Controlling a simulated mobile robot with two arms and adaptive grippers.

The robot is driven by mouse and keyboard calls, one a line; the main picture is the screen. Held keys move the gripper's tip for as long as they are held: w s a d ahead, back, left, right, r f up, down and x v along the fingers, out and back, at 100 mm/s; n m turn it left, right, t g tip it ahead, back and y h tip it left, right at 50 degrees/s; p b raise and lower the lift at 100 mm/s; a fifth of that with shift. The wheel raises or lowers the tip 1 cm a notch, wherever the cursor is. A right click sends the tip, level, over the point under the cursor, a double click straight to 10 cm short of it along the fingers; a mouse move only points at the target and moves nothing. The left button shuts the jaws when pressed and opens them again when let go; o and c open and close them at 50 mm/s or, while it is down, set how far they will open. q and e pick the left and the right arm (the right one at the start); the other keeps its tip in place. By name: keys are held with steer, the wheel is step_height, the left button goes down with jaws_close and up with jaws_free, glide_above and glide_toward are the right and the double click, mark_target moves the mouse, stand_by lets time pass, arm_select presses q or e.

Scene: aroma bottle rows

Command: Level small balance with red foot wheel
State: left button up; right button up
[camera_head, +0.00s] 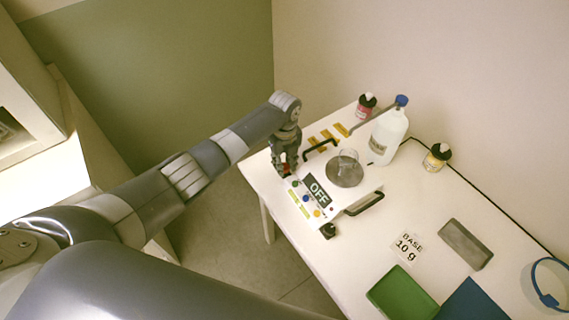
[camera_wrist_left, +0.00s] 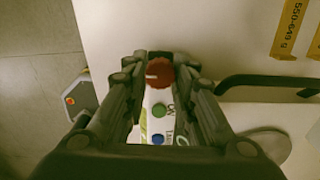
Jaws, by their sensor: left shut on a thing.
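The small white balance stands at the near left part of the table, its dark display (camera_head: 317,190) reading OFF. Its round grey pan (camera_head: 345,174) carries a clear glass vessel (camera_head: 348,158). Black handles (camera_head: 365,204) flank the body. My left gripper (camera_head: 286,169) is at the balance's left corner, pointing down. In the left wrist view its fingers stand on both sides of the red foot wheel (camera_wrist_left: 160,73), shut on it. The wheel has a pale mark on top. My right gripper is out of view.
A white bottle with a blue cap (camera_head: 388,137) and two small bottles (camera_head: 366,105) (camera_head: 437,158) stand behind. Yellow labels (camera_head: 328,137) lie near the back left. A BASE 10 g card (camera_head: 407,246), grey block (camera_head: 466,243) and green tray (camera_head: 402,294) lie right.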

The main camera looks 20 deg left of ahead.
mark_target(285, 166)
arm_select(q)
steer(key=m+b, duration=0.1)
steer(key=m, duration=0.4)
steer(key=shift+m, duration=0.3)
stand_by(0.4)
steer(key=o, duration=1.1)
steer(key=shift+r, duration=0.1)
step_height(285, 166, up, 12)
steer(key=shift+f, duration=0.1)
